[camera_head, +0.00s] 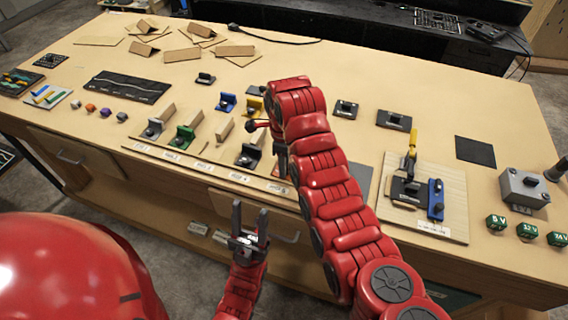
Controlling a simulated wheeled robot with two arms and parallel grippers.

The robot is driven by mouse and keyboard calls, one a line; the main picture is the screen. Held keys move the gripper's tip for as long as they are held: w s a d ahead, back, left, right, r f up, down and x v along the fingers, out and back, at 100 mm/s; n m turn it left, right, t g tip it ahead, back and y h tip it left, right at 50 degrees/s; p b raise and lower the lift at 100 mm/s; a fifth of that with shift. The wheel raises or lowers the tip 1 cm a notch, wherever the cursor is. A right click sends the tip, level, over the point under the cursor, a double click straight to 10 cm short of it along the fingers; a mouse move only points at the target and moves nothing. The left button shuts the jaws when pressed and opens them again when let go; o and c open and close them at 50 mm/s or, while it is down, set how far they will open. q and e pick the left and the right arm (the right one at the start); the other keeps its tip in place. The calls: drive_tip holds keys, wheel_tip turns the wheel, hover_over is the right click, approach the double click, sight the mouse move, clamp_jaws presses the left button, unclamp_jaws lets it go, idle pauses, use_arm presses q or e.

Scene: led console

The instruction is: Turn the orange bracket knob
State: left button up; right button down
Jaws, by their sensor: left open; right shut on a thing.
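My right gripper (282,168) points down near the table's front edge, just right of the black bracket (249,155). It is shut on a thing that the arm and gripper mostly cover. My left gripper (250,222) is open and empty, in front of the table edge, fingers pointing up.
A wooden board (450,205) with a yellow-handled lever (412,145) lies right of my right arm. A grey box (523,189) and several green cubes stand at the far right. Small coloured knobs (105,112) and a black panel (128,86) lie left. Cardboard pieces (180,55) lie behind.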

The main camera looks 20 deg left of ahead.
drive_tip(key=m, duration=0.5)
drive_tip(key=shift+w+r+m, duration=0.15)
drive_tip(key=shift+r+m, duration=0.1)
drive_tip(key=shift+m, duration=2.45)
drive_tip(key=c, duration=1)
unclamp_jaws()
drive_tip(key=shift+o, duration=0.5)
drive_tip(key=shift+f, duration=0.15)
